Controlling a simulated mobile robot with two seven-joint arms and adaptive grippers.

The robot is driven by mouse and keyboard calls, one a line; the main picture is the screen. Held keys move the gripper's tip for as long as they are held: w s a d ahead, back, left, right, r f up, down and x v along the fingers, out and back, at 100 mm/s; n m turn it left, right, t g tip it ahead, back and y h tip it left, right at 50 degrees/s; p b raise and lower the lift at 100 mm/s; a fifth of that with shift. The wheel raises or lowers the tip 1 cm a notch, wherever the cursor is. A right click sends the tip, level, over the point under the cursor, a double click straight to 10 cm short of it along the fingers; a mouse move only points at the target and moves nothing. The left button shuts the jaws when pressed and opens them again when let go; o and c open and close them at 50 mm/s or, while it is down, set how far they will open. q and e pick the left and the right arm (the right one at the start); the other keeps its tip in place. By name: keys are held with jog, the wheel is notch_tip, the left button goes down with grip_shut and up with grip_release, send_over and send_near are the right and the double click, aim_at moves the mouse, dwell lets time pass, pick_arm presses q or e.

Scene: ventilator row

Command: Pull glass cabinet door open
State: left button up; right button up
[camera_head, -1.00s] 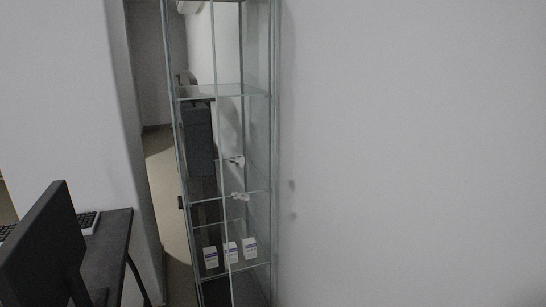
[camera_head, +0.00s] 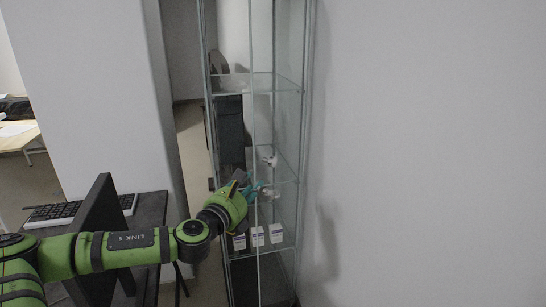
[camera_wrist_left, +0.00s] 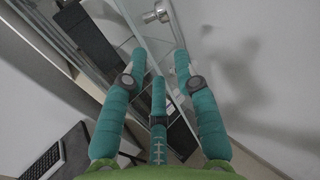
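The tall glass cabinet (camera_head: 287,83) stands against the wall, with thin metal posts and glass shelves. Its door looks shut, though the clear glass makes the door edge hard to tell. My left gripper (camera_head: 258,190) is in front of the cabinet at mid height, its teal fingers near a small pale fitting. In the left wrist view my left gripper (camera_wrist_left: 160,62) has its fingers spread, with nothing clearly held. Whether a finger touches the glass cannot be told. My right gripper is not in view.
Small white boxes (camera_head: 257,236) stand on a low shelf. A dark desk with a monitor (camera_head: 104,215) and keyboard (camera_head: 62,212) is at the left, beneath my left arm. A bare wall (camera_head: 430,140) fills the right side.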

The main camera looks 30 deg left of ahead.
aim_at(269, 163)
pick_arm(q)
jog(key=shift+m, duration=0.6)
jog(key=w+p, duration=0.1)
jog(key=w, duration=0.2)
jog(key=w+r+p, duration=0.1)
jog(key=w, duration=0.2)
jog(key=w+r+p, duration=0.1)
jog(key=w, duration=0.3)
jog(key=shift+a, duration=0.3)
jog(key=shift+w+f+p, duration=0.1)
jog(key=shift+w+p, duration=0.25)
jog(key=shift+w, duration=0.45)
grip_shut()
